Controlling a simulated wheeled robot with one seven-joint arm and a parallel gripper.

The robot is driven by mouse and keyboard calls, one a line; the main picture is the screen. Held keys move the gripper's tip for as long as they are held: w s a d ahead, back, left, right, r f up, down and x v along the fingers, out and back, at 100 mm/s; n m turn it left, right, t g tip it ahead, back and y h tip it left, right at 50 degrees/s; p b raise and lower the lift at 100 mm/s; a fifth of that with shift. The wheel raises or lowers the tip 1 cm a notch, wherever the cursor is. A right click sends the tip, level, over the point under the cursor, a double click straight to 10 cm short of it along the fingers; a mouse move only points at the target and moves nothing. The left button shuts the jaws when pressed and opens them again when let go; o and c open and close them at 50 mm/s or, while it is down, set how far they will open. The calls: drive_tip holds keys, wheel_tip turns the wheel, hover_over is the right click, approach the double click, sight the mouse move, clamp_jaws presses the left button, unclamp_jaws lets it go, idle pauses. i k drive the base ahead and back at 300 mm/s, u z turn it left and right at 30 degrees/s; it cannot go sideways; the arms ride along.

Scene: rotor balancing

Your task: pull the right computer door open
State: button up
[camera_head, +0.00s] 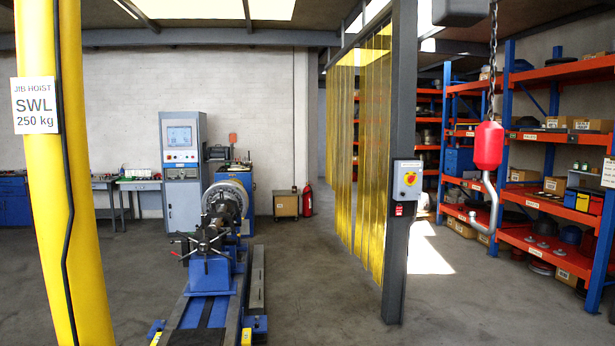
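A tall grey and blue computer cabinet (183,133) stands against the far wall, left of centre. It has a lit screen (179,136) at the top and a control panel below it. Its lower front (182,203) looks closed. It is too small here to tell a separate right door or its handle. My gripper is not in view.
A blue balancing machine with a rotor (228,199) stands on rails in front and to the right of the cabinet. A yellow jib hoist column (60,180) is at the near left. A hoist hook (488,210) hangs at right. Open floor lies left of the rails.

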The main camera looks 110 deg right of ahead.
sight(188, 173)
drive_tip(key=z, duration=1.05)
drive_tip(key=i, duration=8.25)
drive_tip(key=z, duration=3.15)
drive_tip(key=i, duration=4.1)
